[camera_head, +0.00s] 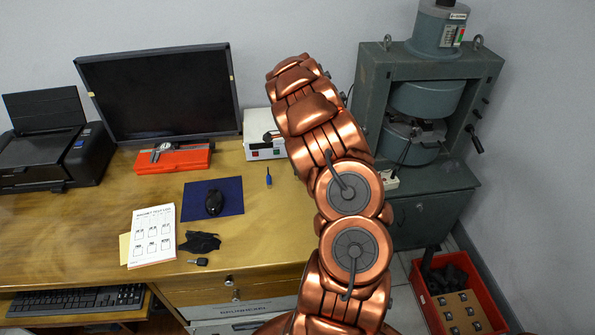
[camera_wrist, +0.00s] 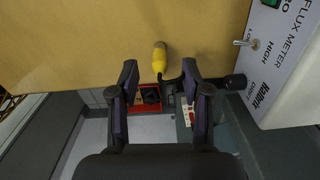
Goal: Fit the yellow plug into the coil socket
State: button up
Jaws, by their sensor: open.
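The yellow plug (camera_wrist: 159,57) lies on the wooden desk close to its edge in the wrist view, with a dark part at its lower end. My gripper (camera_wrist: 160,72) is open, with one finger on each side of the plug's lower end; I cannot tell whether either touches it. In the head view my copper arm hides the plug and my gripper. A black round fitting (camera_wrist: 235,82) sits by the lower corner of the flux meter (camera_wrist: 287,70); I cannot tell whether it is the coil socket. The flux meter also shows in the head view (camera_head: 259,149).
The green electromagnet (camera_head: 428,95) stands on a cabinet at right. A red bin (camera_head: 428,298) is on the floor. The desk (camera_head: 110,195) holds a monitor (camera_head: 158,92), printer (camera_head: 45,150), red case (camera_head: 174,160) and blue mat (camera_head: 232,195). Desk around the plug is bare to the left.

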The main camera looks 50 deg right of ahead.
jog(key=shift+f, duration=1.05)
grip_shut()
